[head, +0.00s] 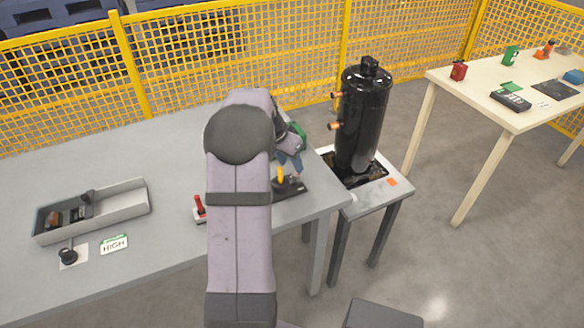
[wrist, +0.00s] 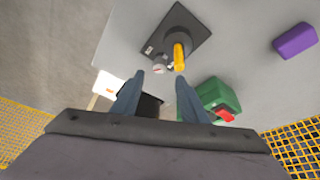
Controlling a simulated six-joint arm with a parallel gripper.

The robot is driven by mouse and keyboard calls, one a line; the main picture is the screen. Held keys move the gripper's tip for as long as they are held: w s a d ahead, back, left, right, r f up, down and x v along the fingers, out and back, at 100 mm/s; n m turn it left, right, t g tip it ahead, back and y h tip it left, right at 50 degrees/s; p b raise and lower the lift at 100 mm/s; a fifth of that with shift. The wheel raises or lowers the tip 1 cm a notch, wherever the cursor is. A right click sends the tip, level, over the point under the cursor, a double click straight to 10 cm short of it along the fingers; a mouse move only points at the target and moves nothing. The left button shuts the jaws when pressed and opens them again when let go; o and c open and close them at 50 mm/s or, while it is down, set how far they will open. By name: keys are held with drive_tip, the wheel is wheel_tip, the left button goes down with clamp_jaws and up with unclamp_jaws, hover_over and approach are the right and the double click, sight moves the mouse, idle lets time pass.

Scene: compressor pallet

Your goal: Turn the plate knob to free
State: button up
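A yellow plate knob (head: 281,175) stands on a dark plate (head: 293,189) near the table's right front edge, partly behind my arm in the head view. In the wrist view, the knob (wrist: 179,57) is an elongated yellow handle on the dark square plate (wrist: 183,30). A small silvery round part sits beside it, with markings too small to read. My gripper (wrist: 160,80) is open, its two blue-grey fingers apart with nothing held between them. The knob lies beyond the fingertips, in line with the right finger, and appears untouched.
A green box (wrist: 218,97) with a red part lies near the right finger; a purple block (wrist: 295,41) lies farther right. A black compressor (head: 363,115) stands on a side stand. A grey tray (head: 122,208), HIGH card (head: 114,244) and red-handled lever (head: 199,207) are leftward.

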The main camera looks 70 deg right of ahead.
sight(296, 174)
drive_tip(key=shift+a+r, duration=0.1)
drive_tip(key=shift+r, duration=0.05)
drive_tip(key=shift+w+r+m+p, duration=0.15)
drive_tip(key=shift+w+m+p, duration=0.05)
drive_tip(key=shift+m+p, duration=0.4)
drive_tip(key=shift+w+d+m+g+p, duration=0.15)
drive_tip(key=shift+m+g+p, duration=0.15)
drive_tip(key=shift+m, duration=0.3)
drive_tip(key=shift+w+d+m+g+p, duration=0.15)
drive_tip(key=shift+m+g+p, duration=0.15)
drive_tip(key=shift+m, duration=0.3)
drive_tip(key=shift+a+p+x, duration=0.2)
drive_tip(key=shift+p+x, duration=0.9)
drive_tip(key=shift+x, duration=2.6)
drive_tip(key=shift+s, duration=0.1)
drive_tip(key=shift+y, duration=0.3)
clamp_jaws()
